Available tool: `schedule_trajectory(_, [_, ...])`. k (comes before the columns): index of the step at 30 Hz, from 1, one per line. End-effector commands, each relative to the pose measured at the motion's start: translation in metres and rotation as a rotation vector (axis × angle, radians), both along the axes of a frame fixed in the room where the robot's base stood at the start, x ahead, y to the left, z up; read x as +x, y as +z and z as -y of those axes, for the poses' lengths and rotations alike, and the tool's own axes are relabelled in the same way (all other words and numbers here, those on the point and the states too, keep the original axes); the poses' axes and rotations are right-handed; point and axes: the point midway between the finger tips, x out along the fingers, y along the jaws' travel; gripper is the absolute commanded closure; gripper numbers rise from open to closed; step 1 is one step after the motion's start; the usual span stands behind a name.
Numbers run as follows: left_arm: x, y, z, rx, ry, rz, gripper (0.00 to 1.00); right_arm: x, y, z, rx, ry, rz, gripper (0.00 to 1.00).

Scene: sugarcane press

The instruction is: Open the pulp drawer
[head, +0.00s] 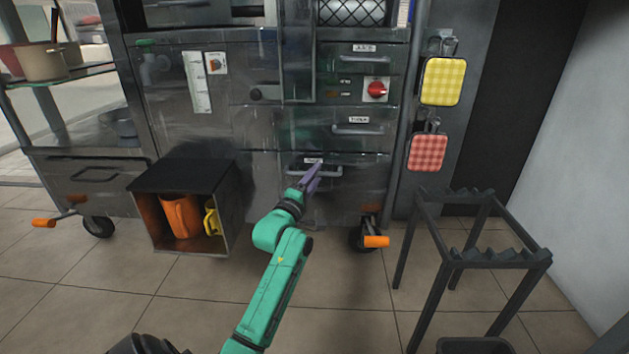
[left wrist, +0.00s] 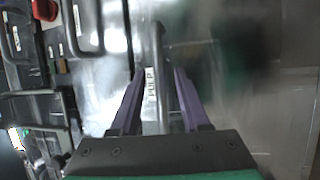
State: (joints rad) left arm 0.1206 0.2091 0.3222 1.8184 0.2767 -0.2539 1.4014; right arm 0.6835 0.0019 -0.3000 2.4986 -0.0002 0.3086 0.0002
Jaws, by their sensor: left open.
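The pulp drawer (head: 352,190) is a dark metal drawer low on the press cabinet. Its front looks flush with the cabinet, so it appears shut. Its bar handle (head: 333,173) sits under a small white label (head: 313,160). In the left wrist view the label (left wrist: 150,84) reads PULP and stands sideways. My left gripper (head: 314,176), with purple fingers, is at the handle in the head view. In the left wrist view the gripper (left wrist: 158,80) is open, with the handle bar (left wrist: 158,48) between its fingers. Contact cannot be told. My right gripper is not in view.
Another labelled drawer (head: 358,130) and a red knob (head: 376,90) are above. An open box (head: 181,174) with orange and yellow mugs is to the left. A dark metal rack (head: 497,257) stands at right. Tiled floor before the drawer is clear except for my arm.

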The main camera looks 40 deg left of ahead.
Motion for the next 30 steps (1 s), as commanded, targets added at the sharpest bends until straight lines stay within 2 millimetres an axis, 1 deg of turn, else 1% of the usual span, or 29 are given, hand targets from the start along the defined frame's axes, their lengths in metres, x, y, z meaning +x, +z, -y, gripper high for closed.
schedule_trajectory(1, [-0.0001,0.0003,0.0001,0.000,0.000,0.000,0.54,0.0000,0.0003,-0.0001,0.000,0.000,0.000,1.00])
schedule_trajectory(2, [-0.0002,0.0002,0.0001,0.000,0.000,0.000,0.58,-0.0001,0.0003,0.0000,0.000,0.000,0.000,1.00])
schedule_trajectory(3, [-0.0002,0.0002,0.0001,0.000,0.000,0.000,0.73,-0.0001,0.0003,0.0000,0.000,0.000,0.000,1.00])
schedule_trajectory(5, [-0.0003,0.0000,0.0001,0.000,0.000,0.000,0.96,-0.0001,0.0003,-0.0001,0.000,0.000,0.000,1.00])
schedule_trajectory(6, [-0.0003,0.0000,0.0001,0.000,0.000,0.000,1.00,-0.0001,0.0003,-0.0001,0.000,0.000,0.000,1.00])
schedule_trajectory(30, [-0.0005,-0.0006,0.0002,0.000,0.000,0.000,1.00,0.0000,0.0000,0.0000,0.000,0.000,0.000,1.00])
